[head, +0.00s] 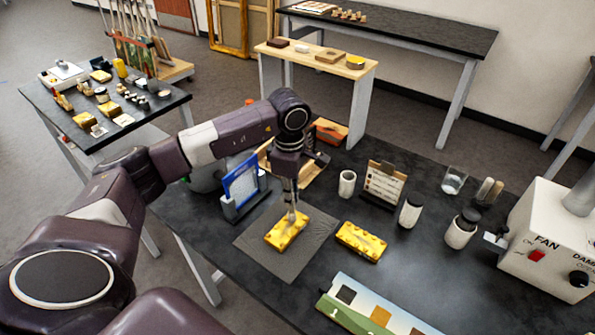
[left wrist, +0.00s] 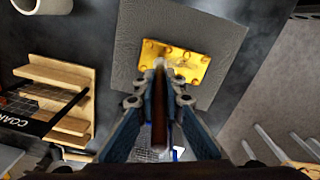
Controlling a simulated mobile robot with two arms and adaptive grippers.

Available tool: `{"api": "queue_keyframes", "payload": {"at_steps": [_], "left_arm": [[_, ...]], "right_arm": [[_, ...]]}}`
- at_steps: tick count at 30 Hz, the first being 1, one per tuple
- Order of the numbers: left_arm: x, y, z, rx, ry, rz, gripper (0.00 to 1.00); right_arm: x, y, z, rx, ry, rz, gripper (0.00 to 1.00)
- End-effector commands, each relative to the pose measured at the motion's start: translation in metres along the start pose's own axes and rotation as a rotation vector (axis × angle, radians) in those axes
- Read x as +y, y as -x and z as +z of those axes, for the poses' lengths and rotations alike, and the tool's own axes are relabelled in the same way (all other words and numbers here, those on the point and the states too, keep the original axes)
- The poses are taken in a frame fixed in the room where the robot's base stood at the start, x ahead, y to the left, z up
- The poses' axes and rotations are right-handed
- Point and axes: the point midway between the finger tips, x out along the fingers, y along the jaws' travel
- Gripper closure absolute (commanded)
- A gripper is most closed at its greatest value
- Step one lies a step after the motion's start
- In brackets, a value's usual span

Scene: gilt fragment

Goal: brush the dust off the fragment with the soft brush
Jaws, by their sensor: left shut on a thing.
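My left gripper (head: 290,188) is shut on a slim brush and points down over the grey mat (head: 254,257). The brush (left wrist: 159,118) stands between my fingers in the left wrist view, its pale tip toward the gilt fragment. The fragment (head: 280,237) is a gold block with raised studs, lying on the mat; it also shows in the left wrist view (left wrist: 205,62). The brush tip is at the fragment's face; I cannot tell whether it touches. Dust is too small to tell apart. My right gripper is not in view.
A second gold block (head: 361,242) lies right of the mat. A blue-framed panel (head: 242,184) stands left of it. A cup (head: 347,184), a sample rack (head: 383,183), jars (head: 411,211) and a fan box (head: 549,240) stand to the right.

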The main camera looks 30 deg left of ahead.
Motion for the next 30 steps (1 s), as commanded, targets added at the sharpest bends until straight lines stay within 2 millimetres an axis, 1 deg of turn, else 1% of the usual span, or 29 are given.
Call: {"api": "queue_keyframes", "payload": {"at_steps": [1, 6, 13, 18, 23, 30], "left_arm": [[0.002, 0.018, -0.001, 0.0, 0.001, 0.005, 1.0], [0.0, 0.031, -0.004, 0.0, 0.004, 0.001, 1.0], [0.001, 0.052, -0.008, 0.001, 0.01, 0.001, 1.0], [0.0, 0.067, -0.011, 0.0, 0.013, 0.001, 1.0], [0.0, 0.076, -0.012, 0.001, 0.015, 0.0, 1.0], [0.0, 0.076, -0.012, 0.001, 0.016, 0.0, 1.0]], "right_arm": [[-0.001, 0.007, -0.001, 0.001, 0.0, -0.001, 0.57], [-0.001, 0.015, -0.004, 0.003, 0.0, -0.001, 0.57], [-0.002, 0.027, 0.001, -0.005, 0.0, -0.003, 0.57], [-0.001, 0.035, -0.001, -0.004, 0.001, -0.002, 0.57], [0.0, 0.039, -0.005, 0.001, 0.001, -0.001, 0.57], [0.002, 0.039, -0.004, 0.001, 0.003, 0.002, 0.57]]}}
